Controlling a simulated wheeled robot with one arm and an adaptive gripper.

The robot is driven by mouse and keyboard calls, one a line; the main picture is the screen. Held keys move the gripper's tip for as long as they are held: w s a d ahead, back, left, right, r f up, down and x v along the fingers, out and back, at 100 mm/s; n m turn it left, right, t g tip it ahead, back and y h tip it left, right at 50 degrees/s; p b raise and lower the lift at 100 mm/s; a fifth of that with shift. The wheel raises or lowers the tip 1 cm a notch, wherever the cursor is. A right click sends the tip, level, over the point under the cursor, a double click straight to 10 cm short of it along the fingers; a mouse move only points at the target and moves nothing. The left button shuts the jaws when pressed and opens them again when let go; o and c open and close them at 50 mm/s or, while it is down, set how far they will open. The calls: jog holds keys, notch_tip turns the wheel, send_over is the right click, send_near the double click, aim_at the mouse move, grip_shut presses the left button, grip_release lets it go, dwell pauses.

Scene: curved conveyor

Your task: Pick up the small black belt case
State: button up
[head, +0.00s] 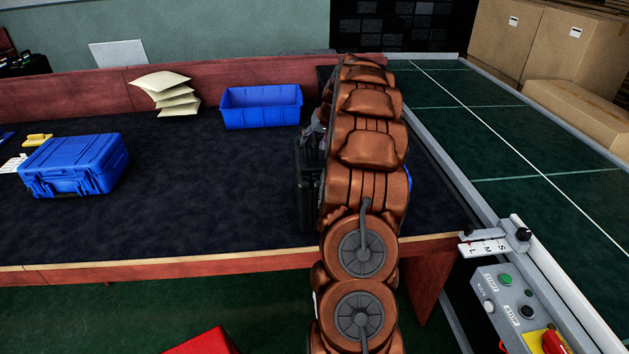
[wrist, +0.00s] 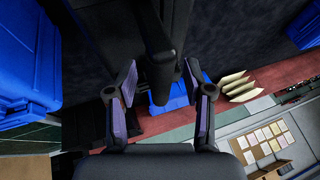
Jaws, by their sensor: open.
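The small black belt case (head: 306,190) stands on the dark table, mostly hidden behind my copper-coloured arm in the head view. In the wrist view a black body with a handle-like bar (wrist: 166,62), apparently this case, fills the top middle. My gripper (wrist: 160,70) is open, with one purple-padded finger on each side of the bar. Whether either finger touches it I cannot tell.
A blue hard case (head: 75,165) lies at the table's left. A blue bin (head: 262,107) and stacked envelopes (head: 168,95) stand at the back. A large blue object (wrist: 28,60) is close on the wrist view's left. A green conveyor (head: 500,140) runs along the right.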

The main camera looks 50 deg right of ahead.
jog(key=shift+c, duration=0.4)
grip_shut()
dwell(0.4)
